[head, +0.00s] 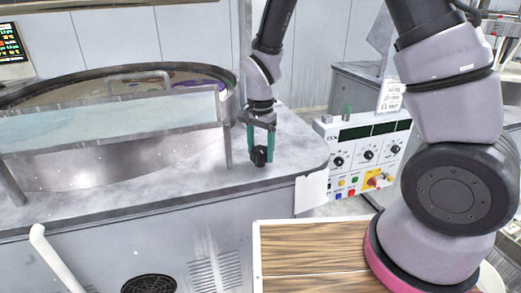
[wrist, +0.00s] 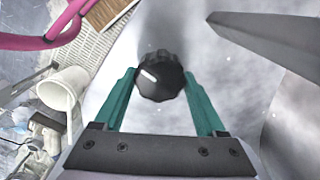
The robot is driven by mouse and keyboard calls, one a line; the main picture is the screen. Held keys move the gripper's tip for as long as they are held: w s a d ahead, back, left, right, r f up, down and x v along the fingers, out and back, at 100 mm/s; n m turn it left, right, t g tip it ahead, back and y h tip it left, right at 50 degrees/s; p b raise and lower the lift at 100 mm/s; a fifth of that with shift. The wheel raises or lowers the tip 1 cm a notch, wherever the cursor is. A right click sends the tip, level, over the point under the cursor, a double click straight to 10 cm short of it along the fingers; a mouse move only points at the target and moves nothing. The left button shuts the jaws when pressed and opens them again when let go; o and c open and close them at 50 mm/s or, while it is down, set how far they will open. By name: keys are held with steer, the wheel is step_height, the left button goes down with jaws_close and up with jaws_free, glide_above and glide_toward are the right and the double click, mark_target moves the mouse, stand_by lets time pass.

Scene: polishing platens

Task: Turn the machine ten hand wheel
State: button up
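The hand wheel (head: 259,157) is a small black knob on the grey deck of the polishing machine, right of the round tub. In the wrist view the hand wheel (wrist: 160,77) has a ribbed edge and a white mark at its upper left. My gripper (head: 260,150) points down at it, with one teal finger on each side. In the wrist view my gripper (wrist: 160,74) has both fingertips against the knob's sides, with no clear gap. No machine number is readable.
The round metal tub (head: 90,165) with a clear splash guard (head: 110,122) stands left of my gripper. A control panel (head: 358,150) with knobs and buttons is to the right. A wooden board (head: 310,250) lies in front. In the wrist view, a white bucket (wrist: 65,90) is at left.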

steer(key=c, duration=0.5)
steer(key=shift+o, duration=0.2)
